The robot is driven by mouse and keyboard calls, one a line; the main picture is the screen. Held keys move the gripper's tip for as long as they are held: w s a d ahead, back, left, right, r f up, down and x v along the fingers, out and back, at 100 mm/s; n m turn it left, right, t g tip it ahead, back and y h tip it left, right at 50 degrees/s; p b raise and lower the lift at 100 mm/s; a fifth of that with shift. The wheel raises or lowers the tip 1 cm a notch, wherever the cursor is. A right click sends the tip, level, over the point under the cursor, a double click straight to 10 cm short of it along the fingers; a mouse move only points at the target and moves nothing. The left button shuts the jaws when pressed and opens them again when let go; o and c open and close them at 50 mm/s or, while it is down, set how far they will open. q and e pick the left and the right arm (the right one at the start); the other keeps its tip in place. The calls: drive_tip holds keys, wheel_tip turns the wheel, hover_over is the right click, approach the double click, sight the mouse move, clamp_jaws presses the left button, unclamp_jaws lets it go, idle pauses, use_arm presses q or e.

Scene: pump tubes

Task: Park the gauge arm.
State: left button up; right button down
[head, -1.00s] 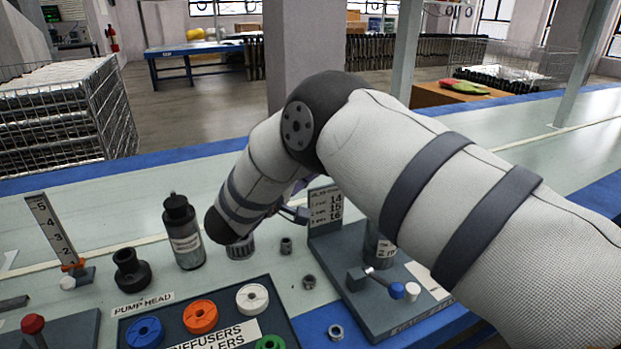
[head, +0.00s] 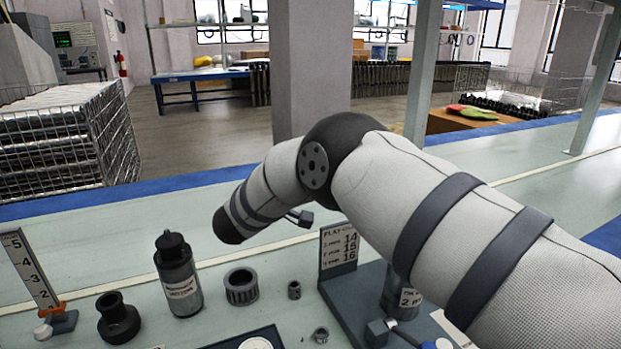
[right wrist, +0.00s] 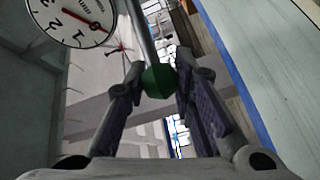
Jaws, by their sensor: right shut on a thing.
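In the right wrist view my right gripper (right wrist: 160,70) is shut on a green knob (right wrist: 158,83), with one finger on each side of it. A grey rod (right wrist: 140,35) runs from the knob up to the top edge of that view. A round white gauge dial (right wrist: 72,18) with a red needle shows at the top left, partly cut off. In the head view my right arm crosses from the right, and I cannot make out the gripper, knob or dial there. My left gripper is in neither view.
A grey fixture base (head: 345,300) with a number placard (head: 339,246) stands under my right arm. On the bench stand a dark bottle (head: 178,280), a ribbed ring (head: 241,287), a black pump head (head: 117,320) and a numbered scale (head: 30,270). The bench behind them is clear.

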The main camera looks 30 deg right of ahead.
drive_tip(key=shift+d+f, duration=0.1)
drive_tip(key=c, duration=1.3)
unclamp_jaws()
drive_tip(key=shift+d, duration=0.1)
drive_tip(key=v, duration=1.2)
